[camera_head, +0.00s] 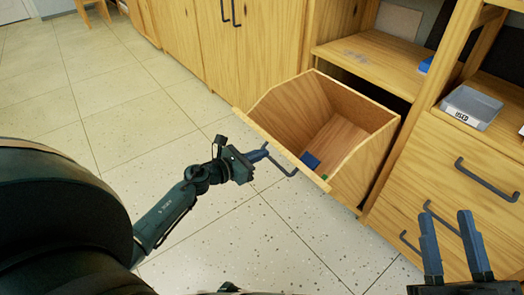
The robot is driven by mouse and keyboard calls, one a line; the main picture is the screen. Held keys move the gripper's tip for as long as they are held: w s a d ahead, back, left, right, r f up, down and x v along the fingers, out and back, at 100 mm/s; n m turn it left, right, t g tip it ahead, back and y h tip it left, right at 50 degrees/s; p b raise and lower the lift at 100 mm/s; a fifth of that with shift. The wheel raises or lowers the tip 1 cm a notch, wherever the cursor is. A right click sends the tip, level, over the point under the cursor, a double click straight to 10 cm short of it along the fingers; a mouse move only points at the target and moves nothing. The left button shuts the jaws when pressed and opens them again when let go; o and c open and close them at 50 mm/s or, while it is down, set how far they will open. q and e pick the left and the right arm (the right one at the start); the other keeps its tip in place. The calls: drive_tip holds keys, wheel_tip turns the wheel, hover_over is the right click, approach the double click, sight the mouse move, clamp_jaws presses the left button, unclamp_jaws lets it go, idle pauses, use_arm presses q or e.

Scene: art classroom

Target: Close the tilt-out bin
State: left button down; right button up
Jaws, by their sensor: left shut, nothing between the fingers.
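The wooden tilt-out bin (372,160) hangs open from the cabinet, its front panel tipped out toward the floor. A dark bar handle (284,171) is on the outer face of the panel. My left gripper (262,154) is shut and empty at the upper left end of this handle, in front of the panel; I cannot tell whether it touches. My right gripper (450,218) is at the lower right, in front of the drawers, with its two fingers apart and nothing between them.
A small blue object (311,161) lies inside the bin. Drawers with dark handles (487,180) are to the right, below a grey tray (471,107) on a shelf. Closed cabinet doors (236,55) stand to the left. The tiled floor (120,110) is clear on the left.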

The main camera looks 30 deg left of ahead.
use_arm(q)
drive_tip(key=shift+w+d+r, duration=0.2)
drive_tip(key=shift+w+r, duration=0.15)
drive_tip(key=shift+w, duration=0.15)
use_arm(e)
drive_tip(key=shift+s+f+m+h, duration=0.3)
drive_tip(key=shift+f, duration=0.55)
use_arm(q)
drive_tip(key=shift+r, duration=0.1)
use_arm(e)
drive_tip(key=shift+r, duration=0.1)
